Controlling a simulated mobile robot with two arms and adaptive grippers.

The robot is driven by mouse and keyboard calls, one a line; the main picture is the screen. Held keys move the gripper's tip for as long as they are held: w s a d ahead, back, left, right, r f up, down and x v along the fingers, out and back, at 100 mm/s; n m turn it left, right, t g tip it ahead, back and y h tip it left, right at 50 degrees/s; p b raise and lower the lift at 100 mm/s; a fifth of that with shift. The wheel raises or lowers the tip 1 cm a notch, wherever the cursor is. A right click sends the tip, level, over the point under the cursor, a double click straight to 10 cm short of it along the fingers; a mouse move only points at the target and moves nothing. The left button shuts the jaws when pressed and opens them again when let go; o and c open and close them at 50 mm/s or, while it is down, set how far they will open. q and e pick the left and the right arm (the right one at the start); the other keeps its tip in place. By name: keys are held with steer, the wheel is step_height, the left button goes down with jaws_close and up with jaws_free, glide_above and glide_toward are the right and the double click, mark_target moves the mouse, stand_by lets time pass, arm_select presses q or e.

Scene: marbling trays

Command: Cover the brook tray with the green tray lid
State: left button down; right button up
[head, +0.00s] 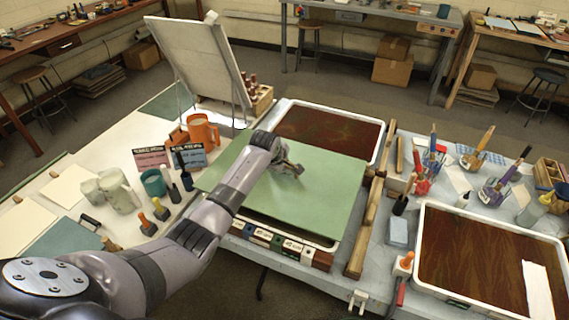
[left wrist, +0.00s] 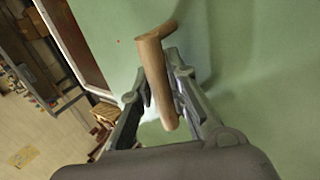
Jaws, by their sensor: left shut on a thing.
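The green tray lid (head: 320,199) is a flat green sheet over the near part of a white-rimmed tray (head: 287,106) with dark red-brown contents. The tray's far part is uncovered, and a white rim shows below the lid's near edge. The lid overhangs to the left; whether it touches the rim I cannot tell. My left gripper (head: 292,171) is shut on the lid's wooden handle, which shows in the left wrist view (left wrist: 153,82) between the fingers (left wrist: 157,86). A second white-rimmed tray (head: 422,222) stands at the right. I cannot read which is the brook tray.
Wooden bars (head: 364,230) lie right of the lid. An orange mug (head: 203,132), two small cards and a tilted board (head: 201,58) stand to the left. Brush holders (head: 492,190) stand behind the right tray. A blue-grey block (head: 397,231) lies between the trays.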

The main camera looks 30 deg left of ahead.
arm_select(q)
step_height(320, 180, down, 2)
steer(key=shift+f+b, duration=0.1)
steer(key=shift+b, duration=0.4)
steer(key=shift+f+b, duration=0.35)
steer(key=shift+f, duration=0.15)
steer(key=shift+f+b, duration=1.25)
steer(key=shift+f, duration=1.05)
arm_select(e)
steer(key=shift+s+d+f, duration=0.1)
steer(key=shift+s+f, duration=0.1)
steer(key=shift+f, duration=0.55)
steer(key=shift+s+d+f, duration=0.1)
steer(key=shift+s+f, duration=0.15)
steer(key=shift+f, duration=0.55)
steer(key=shift+s+f, duration=0.2)
steer(key=shift+f, duration=0.55)
steer(key=shift+a, duration=0.1)
arm_select(q)
steer(key=c, duration=1.5)
jaws_free()
